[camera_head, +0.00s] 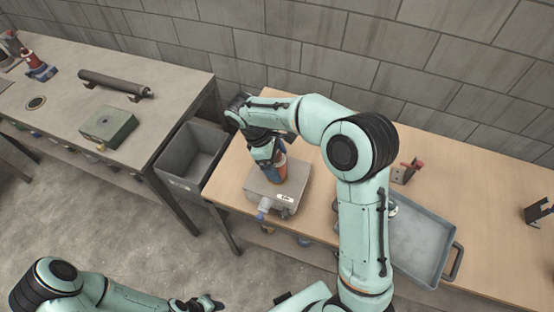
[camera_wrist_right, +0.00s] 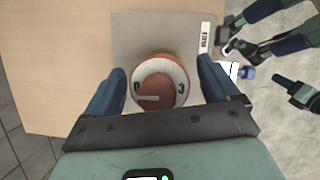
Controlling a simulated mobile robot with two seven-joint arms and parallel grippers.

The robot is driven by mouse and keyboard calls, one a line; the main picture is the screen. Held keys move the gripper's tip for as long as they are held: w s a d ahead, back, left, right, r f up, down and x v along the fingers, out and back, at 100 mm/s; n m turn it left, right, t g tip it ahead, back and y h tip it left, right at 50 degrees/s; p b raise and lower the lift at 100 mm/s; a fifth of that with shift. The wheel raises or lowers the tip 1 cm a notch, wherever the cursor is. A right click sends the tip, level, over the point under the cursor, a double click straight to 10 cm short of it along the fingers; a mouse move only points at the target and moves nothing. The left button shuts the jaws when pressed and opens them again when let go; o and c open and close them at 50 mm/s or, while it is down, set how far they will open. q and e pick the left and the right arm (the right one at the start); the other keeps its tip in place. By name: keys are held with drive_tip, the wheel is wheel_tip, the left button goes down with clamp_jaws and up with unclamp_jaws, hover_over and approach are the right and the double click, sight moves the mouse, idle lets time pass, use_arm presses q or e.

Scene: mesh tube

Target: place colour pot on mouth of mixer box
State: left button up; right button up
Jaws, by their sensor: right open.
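The mixer box (camera_head: 289,199) is a grey block with a label, near the left end of the wooden table. The colour pot (camera_head: 281,169) is orange outside and appears upright on top of it. My right gripper (camera_wrist_right: 162,88) is open, with one finger on each side of the pot and small gaps visible. The box's mouth and the pot's base are hidden. My left gripper (camera_head: 198,304) is low at the bottom edge; its jaws are unclear.
A pale nozzle (camera_head: 264,207) sticks out of the box front. A grey tray (camera_head: 423,238) lies to the right, partly behind my right arm. A dark bin (camera_head: 178,178) stands between the tables. The left bench holds a green box (camera_head: 108,127) and a roller (camera_head: 113,82).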

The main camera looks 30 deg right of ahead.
use_arm(q)
drive_tip(key=w+r+p, duration=0.2)
drive_tip(key=w+r, duration=0.1)
drive_tip(key=shift+w+r, duration=0.15)
drive_tip(key=shift+w, duration=0.15)
use_arm(e)
drive_tip(key=v, duration=1.2)
drive_tip(key=shift+r, duration=0.15)
